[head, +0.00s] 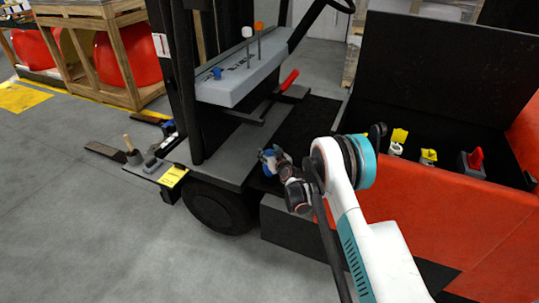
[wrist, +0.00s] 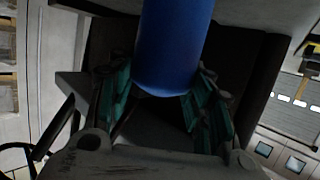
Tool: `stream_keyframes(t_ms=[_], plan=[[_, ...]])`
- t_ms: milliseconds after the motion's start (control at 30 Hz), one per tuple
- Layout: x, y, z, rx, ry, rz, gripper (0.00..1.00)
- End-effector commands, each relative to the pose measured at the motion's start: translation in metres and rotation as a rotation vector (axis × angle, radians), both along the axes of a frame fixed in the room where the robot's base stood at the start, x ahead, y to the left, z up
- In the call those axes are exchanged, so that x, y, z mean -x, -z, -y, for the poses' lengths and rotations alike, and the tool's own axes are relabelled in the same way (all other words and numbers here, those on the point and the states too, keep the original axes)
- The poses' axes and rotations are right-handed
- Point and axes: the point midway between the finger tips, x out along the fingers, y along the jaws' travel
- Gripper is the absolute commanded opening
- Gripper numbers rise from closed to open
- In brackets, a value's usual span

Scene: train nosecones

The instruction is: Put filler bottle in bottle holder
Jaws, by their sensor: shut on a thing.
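A blue cylinder, which looks like the filler bottle (wrist: 176,45), fills the top middle of the wrist view. My gripper (wrist: 164,82) is shut on it, with teal finger pads on both sides of its lower end. In the head view my gripper (head: 272,161) is small and dark, beside the forklift body above the front wheel. A bit of blue shows there, but I cannot tell how much is the bottle. The bottle's far end is out of the wrist view. I cannot make out the bottle holder for sure in either view.
The forklift's grey console (head: 240,80) with levers stands behind my gripper. Grey floor (head: 90,240) is clear at left.

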Motion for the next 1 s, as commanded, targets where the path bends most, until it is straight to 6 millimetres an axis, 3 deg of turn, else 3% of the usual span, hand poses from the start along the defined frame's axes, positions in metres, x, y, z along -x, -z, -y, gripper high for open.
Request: stream_keyframes(t_ms=[167,200,267,733,1000], plan=[[0.0,0.003,0.0,0.0,0.0,0.001,0.0],[0.0,0.004,0.0,0.0,0.0,0.0,0.52],[0.0,0.003,0.0,0.0,0.0,0.0,0.65],[0.005,0.001,0.003,0.0,0.0,0.0,0.67],[0.048,-0.013,0.019,-0.001,0.0,0.0,0.67]])
